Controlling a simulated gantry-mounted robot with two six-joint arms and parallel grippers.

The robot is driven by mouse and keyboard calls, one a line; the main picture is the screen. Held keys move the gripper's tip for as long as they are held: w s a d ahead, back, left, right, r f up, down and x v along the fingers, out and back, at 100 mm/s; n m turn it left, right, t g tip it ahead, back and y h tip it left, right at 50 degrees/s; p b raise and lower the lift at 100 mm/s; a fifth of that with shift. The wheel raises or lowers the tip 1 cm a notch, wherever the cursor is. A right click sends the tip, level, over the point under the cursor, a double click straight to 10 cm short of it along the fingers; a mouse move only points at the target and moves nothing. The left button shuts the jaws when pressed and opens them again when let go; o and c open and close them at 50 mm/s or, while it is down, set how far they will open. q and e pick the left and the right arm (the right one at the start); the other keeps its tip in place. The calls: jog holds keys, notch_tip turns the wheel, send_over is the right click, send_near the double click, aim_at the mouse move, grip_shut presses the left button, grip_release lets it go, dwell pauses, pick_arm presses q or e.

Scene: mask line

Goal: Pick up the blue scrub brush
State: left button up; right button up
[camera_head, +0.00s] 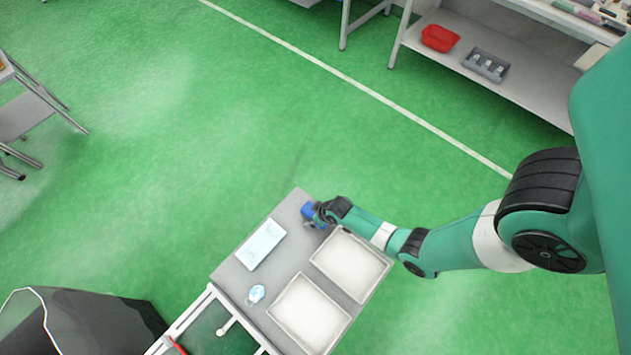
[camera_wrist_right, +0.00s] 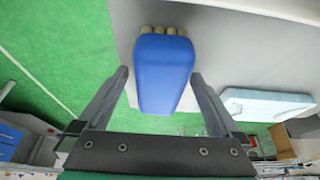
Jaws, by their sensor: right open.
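The blue scrub brush (camera_head: 309,211) lies near the far corner of the grey table (camera_head: 235,271). In the right wrist view the brush (camera_wrist_right: 163,72) shows its smooth blue back, with tan bristle tufts along its far edge. My right gripper (camera_wrist_right: 160,82) is open, with one finger on each side of the brush and a visible gap on both sides. In the head view my right gripper (camera_head: 322,212) is at the brush and hides part of it. I cannot tell whether a finger touches it. My left gripper is not in view.
Two white trays (camera_head: 312,265) (camera_head: 272,313) sit on the table close to my right arm. A pale blue flat pack (camera_head: 262,244) lies beside the brush, and a small blue-white item (camera_head: 256,294) lies nearer the front. Green floor surrounds the table's far side.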

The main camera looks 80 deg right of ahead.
jog(key=shift+f, duration=0.1)
jog(key=shift+c, duration=0.3)
jog(key=c, duration=1.4)
jog(key=shift+r+p, duration=0.3)
jog(key=shift+r, duration=0.1)
notch_tip(320, 180, up, 3)
jog(key=shift+f+p, duration=0.1)
jog(key=shift+p, duration=0.8)
jog(key=s+a+r+p, duration=0.1)
jog(key=r+p, duration=0.1)
jog(key=s+a+r+p, duration=0.1)
jog(key=r, duration=0.2)
jog(key=s+a+r+p, duration=0.1)
jog(key=s+r+p, duration=0.1)
jog(key=shift+s+a+r+p, duration=0.1)
jog(key=shift+a+r+p, duration=0.1)
jog(key=shift+p, duration=0.15)
jog(key=s+a, duration=0.1)
jog(key=s, duration=0.1)
jog(key=s+a+r, duration=0.1)
jog(key=s+a, duration=0.1)
jog(key=s+a+r+p, duration=0.1)
jog(key=s+a, duration=0.1)
jog(key=shift+s+a+r, duration=0.2)
jog(key=shift+s+r, duration=0.05)
jog(key=shift+s, duration=0.1)
